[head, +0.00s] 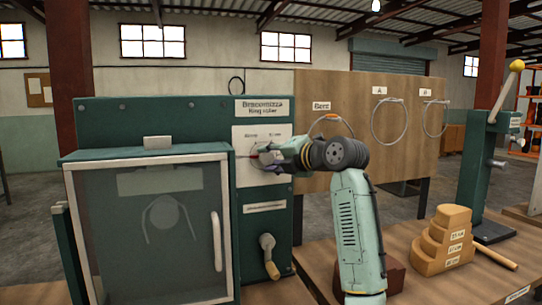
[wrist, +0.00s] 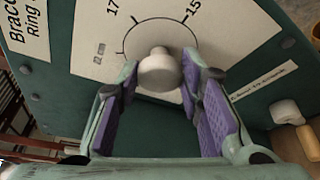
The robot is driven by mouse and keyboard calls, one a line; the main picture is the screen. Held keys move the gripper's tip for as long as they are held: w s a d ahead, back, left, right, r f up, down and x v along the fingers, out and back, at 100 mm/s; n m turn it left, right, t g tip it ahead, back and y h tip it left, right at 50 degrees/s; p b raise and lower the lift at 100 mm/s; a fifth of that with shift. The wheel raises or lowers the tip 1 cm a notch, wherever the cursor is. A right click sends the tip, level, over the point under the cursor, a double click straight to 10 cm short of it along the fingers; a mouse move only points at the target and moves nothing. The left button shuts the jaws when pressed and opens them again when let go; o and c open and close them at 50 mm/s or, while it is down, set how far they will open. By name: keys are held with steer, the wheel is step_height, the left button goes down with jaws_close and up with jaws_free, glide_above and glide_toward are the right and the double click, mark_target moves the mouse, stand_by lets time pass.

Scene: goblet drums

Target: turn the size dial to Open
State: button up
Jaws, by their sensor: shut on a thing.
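The size dial is a pale round knob (wrist: 158,72) on a white plate (wrist: 95,45) with a printed scale, set in the green ring-roller panel (wrist: 60,90). The wrist view shows numbers beginning 17 and 15 on the scale, cut or partly covered; I cannot make out an Open mark or where the knob points. My gripper (wrist: 160,78) has its purple-padded fingers on either side of the knob, shut on it. In the head view my gripper (head: 270,156) reaches the dial plate (head: 246,177) from the right and hides much of the knob.
A crank handle (head: 268,256) sits below the dial. A framed door (head: 150,240) with an upright handle stands to the left. Stepped wooden blocks (head: 446,240) and a green lever press (head: 480,165) stand on the bench to the right. A board (head: 335,90) with rings stands behind.

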stand_by(0.4)
steer(key=o, duration=1.2)
steer(key=shift+c, duration=0.2)
steer(key=v, duration=1.2)
